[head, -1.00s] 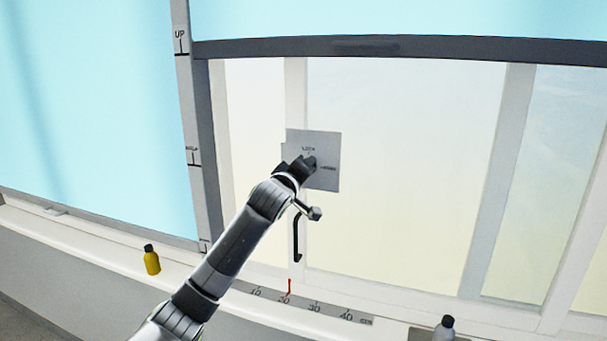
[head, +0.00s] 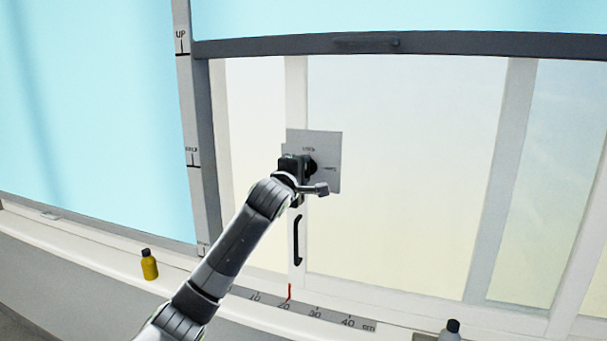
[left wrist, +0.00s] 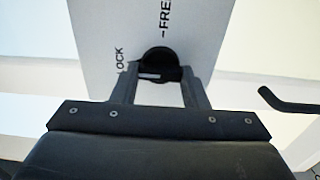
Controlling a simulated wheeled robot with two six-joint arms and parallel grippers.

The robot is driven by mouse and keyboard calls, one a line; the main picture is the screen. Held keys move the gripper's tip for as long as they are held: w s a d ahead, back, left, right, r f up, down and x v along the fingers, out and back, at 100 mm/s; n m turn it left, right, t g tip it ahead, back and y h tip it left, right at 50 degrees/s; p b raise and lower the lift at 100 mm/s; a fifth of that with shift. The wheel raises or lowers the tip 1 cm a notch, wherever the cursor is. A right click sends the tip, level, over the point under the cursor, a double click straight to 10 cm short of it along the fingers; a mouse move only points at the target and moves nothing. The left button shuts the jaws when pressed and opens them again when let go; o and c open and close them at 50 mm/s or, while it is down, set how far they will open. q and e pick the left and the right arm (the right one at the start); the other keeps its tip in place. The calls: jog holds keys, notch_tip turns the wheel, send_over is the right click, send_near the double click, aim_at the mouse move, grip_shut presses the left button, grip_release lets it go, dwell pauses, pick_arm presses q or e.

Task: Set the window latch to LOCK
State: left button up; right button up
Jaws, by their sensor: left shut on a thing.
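The window latch is a black knob (left wrist: 158,65) on a grey square plate (head: 329,178) fixed to the window frame. In the left wrist view the plate (left wrist: 100,35) carries the words LOCK, at the knob's left, and FREE, above it. My left gripper (head: 305,166) is at the plate in the head view. In the left wrist view its two fingers (left wrist: 158,88) stand on either side of the knob and are shut on it. The knob's lower part and its pointer are partly hidden by the gripper. My right gripper is in neither view.
A black window handle (head: 297,241) hangs below the plate. A ruler strip with a red pointer (head: 289,292) runs along the sill. A yellow bottle (head: 149,266) stands at left, a grey bottle (head: 450,333) at lower right.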

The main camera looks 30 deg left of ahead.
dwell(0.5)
pick_arm(q)
jog(key=o, duration=1)
jog(key=shift+b+v, duration=2.55)
jog(key=shift+v, duration=6.15)
